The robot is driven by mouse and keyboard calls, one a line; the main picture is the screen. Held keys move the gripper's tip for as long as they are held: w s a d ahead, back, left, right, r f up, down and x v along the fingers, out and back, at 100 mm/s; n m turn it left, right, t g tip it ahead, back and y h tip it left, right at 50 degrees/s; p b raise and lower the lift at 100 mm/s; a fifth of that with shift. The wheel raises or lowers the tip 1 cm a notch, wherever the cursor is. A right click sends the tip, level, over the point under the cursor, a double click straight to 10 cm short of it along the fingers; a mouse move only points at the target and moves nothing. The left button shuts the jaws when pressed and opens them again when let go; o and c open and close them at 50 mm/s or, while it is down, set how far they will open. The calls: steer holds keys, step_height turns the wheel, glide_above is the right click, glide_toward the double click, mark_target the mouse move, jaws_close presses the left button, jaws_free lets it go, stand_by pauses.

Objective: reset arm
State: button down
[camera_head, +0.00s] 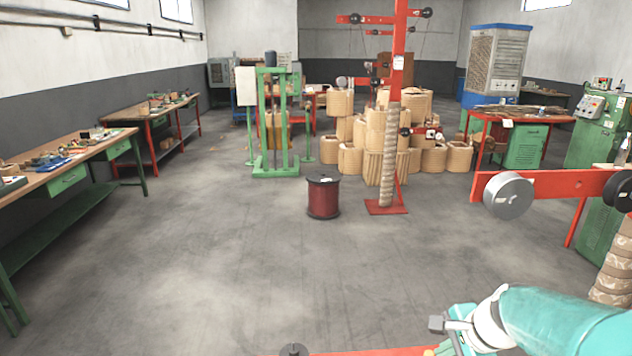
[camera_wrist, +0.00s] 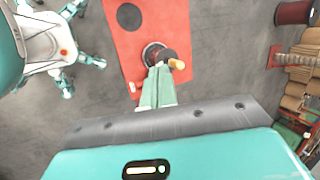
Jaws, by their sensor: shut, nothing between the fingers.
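My gripper (camera_wrist: 157,72) shows in the wrist view as two pale green fingers closed together, with nothing held. Its tips are over a red surface (camera_wrist: 122,52), close to a dark round piece (camera_wrist: 153,53) with a tan handle-like part (camera_wrist: 177,64). I cannot tell whether they touch. In the head view my teal arm reaches in from the lower right, and the fingertips cannot be made out there. The red surface also shows as a strip (camera_head: 375,352) at the bottom edge.
A dark red spool (camera_head: 323,197) stands on the floor ahead, beside a red post stand (camera_head: 386,208). A red bar with a grey disc (camera_head: 509,195) juts in at right. Workbenches (camera_head: 62,157) line the left. The middle floor is clear.

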steer(key=s+a+r+n+h, duration=0.1)
steer(key=s+a+r+n, duration=0.3)
steer(key=n, duration=0.4)
steer(key=s+a+r+n+t+h, duration=0.1)
steer(key=s+a+r+n, duration=0.3)
steer(key=s+a+n, duration=0.2)
steer(key=s+n, duration=0.2)
steer(key=shift+s+r, duration=0.35)
steer(key=shift+s, duration=0.05)
steer(key=shift+d, duration=0.15)
